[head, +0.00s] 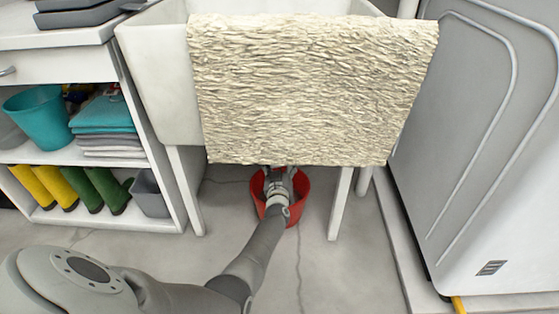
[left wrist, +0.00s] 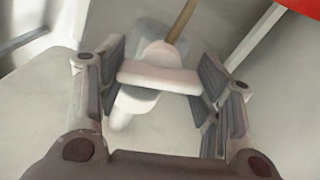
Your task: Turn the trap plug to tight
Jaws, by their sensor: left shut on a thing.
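The trap plug (left wrist: 160,78) is a white piece with a crossbar, seen in the left wrist view under a rounded white trap body (left wrist: 155,32). My left gripper (left wrist: 160,84) has its two dark finger pads at the two ends of the crossbar, shut on it. In the head view my left arm reaches under the sink (head: 155,85), above the red bucket (head: 304,190); the fingertips and the plug are hidden there by the hanging towel. My right gripper is not in view.
A cream textured towel (head: 315,85) hangs over the sink front. Sink legs (head: 340,205) stand on both sides of the bucket. A shelf unit (head: 160,224) with boots is at left, a white appliance (head: 490,160) at right. Floor between the legs is clear around the bucket.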

